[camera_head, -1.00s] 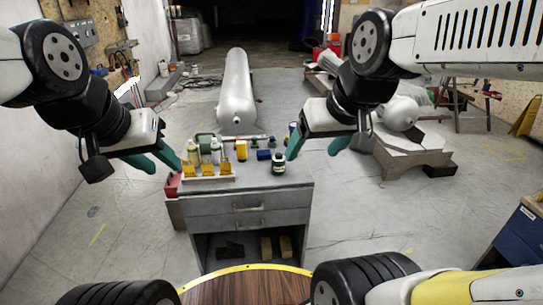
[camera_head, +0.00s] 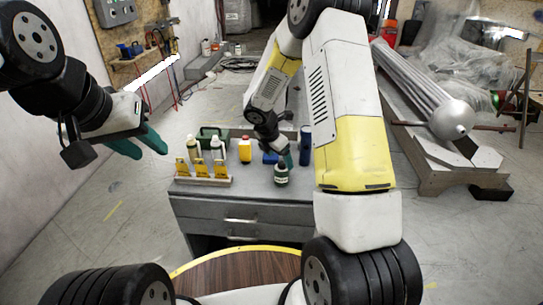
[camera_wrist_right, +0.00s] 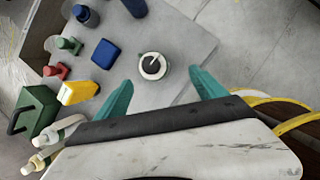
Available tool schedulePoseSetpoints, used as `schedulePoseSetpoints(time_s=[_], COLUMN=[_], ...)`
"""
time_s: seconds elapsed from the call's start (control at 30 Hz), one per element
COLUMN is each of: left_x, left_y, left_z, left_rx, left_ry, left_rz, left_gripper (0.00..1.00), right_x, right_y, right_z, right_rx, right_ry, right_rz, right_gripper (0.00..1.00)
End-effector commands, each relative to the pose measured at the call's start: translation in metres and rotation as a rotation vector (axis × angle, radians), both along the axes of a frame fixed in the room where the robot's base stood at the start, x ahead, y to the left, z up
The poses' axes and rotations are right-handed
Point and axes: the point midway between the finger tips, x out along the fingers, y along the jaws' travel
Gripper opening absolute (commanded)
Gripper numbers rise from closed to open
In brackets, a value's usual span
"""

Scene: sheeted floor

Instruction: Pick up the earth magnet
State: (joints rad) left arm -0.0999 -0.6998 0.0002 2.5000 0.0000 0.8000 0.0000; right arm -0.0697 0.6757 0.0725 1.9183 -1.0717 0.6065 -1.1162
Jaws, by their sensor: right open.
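I cannot tell for sure which item is the earth magnet. A dark green jar (camera_head: 281,174) with a pale label stands at the front of the grey workbench (camera_head: 250,200). In the right wrist view, the jar (camera_wrist_right: 152,66) is seen from above, its round top between and just beyond my fingertips. A small blue block (camera_wrist_right: 104,53) lies beside it, partly hidden in the head view. My right gripper (camera_wrist_right: 161,80) is open and empty; in the head view it is over the bench behind the jar. My left gripper (camera_head: 152,152) is open and empty, left of the bench.
A yellow bottle (camera_head: 245,150), a green canister (camera_wrist_right: 35,112), white bottles and a rack of yellow items (camera_head: 203,180) crowd the bench's left. A blue can (camera_head: 305,146) stands at the right. In the wrist view, bare benchtop surrounds the jar on its right.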

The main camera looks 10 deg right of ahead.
Motion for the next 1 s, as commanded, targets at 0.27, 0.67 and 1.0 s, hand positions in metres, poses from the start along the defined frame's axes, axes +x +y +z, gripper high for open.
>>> schedulePoseSetpoints(time_s=[0.27, 0.67, 1.0], left_x=[0.000, 0.000, 0.000], left_y=[0.000, 0.000, 0.000], left_z=[0.000, 0.000, 0.000], left_rx=[0.000, 0.000, 0.000], left_ry=[0.000, 0.000, 0.000], left_rz=[0.000, 0.000, 0.000], left_gripper=[0.36, 0.36, 0.36], right_x=[0.009, 0.023, 0.028], right_y=[0.003, -0.016, -0.021], right_z=[-0.041, -0.087, -0.102], right_rx=[-0.037, -0.035, -0.035], right_ry=[0.047, 0.047, 0.043], right_rz=[0.127, 0.122, 0.122], right_gripper=[0.81, 0.81, 0.81])
